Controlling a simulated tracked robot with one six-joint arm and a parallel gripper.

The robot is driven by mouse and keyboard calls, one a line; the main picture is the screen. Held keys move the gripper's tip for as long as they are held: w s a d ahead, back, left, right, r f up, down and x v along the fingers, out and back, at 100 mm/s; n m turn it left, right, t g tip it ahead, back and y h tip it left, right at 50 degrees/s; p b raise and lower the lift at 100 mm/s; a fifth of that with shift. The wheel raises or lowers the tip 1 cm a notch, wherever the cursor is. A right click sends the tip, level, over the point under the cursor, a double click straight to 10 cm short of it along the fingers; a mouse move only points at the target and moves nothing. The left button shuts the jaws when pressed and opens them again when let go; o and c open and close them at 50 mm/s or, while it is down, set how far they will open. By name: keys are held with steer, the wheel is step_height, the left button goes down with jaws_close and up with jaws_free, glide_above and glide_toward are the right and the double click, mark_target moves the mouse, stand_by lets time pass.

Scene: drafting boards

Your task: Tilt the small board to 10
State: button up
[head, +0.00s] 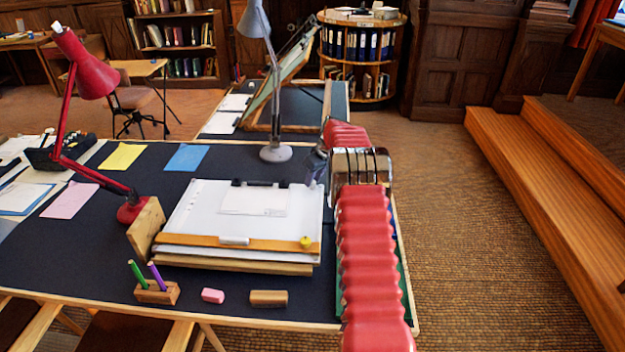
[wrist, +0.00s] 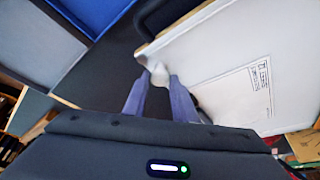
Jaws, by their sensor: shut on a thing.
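The small board (head: 205,205) lies nearly flat on the near dark table, with a white sheet on its face and an orange-brown strip (head: 190,240) along its front edge. It fills the right of the wrist view (wrist: 225,60). My gripper (head: 315,170) is at the board's far right corner in the head view. In the wrist view my gripper (wrist: 160,85) is shut on a small pale knob (wrist: 158,72) at the board's edge. The fingers partly hide the knob. An upright wooden piece (head: 146,228) stands at the board's left side; any marks on it are too small to read.
A red lamp (head: 90,75) stands left of the board and a grey lamp (head: 276,152) behind it. A pen holder (head: 157,292), pink eraser (head: 213,296) and wooden block (head: 268,298) lie in front. A larger tilted board (head: 285,80) stands behind. Wooden steps (head: 540,190) are at right.

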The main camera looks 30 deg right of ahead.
jaws_close()
